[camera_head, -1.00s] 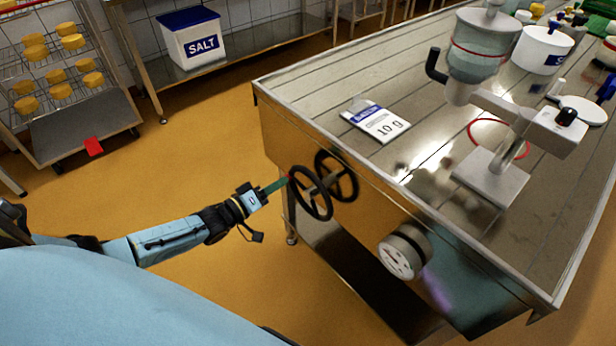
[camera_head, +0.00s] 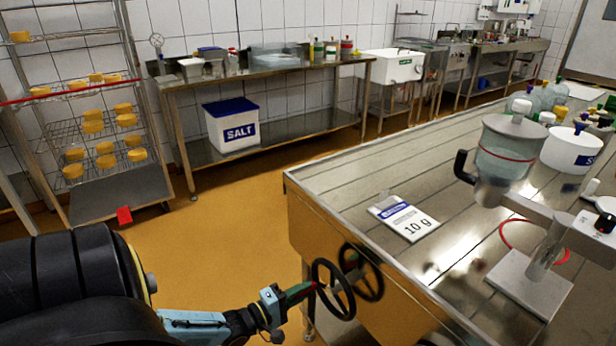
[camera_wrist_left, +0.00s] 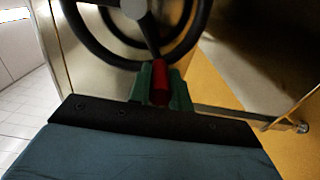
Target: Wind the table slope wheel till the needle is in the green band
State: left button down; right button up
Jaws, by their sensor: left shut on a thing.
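The black slope wheel (camera_head: 322,301) stands out from the steel side of the table (camera_head: 310,225). A second dark ring behind it looks like its reflection in the steel. My left gripper (camera_head: 303,290) is at the near left part of the wheel's rim. In the left wrist view its green fingers (camera_wrist_left: 160,92) are shut on the wheel's red handle (camera_wrist_left: 160,83), with the wheel's rim and spokes (camera_wrist_left: 150,35) just beyond. The dial with the needle is not readable in any view now. My right gripper is not in view.
On the tabletop lie a white "10 g" card (camera_head: 404,217) and a dispenser stand (camera_head: 530,283). A rack of yellow cheeses (camera_head: 105,170) stands at left. A salt bin (camera_head: 232,125) sits on a shelf behind. The floor (camera_head: 220,245) between is clear.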

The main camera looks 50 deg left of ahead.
pick_arm(q)
jog(key=shift+d+f, duration=0.1)
jog(key=shift+f, duration=0.05)
jog(key=c, duration=1.3)
grip_release()
jog(key=shift+s, duration=0.25)
jog(key=s+a+p, duration=0.1)
jog(key=s, duration=1.2)
jog(key=shift+a+p, duration=0.25)
jog(key=shift+p, duration=0.05)
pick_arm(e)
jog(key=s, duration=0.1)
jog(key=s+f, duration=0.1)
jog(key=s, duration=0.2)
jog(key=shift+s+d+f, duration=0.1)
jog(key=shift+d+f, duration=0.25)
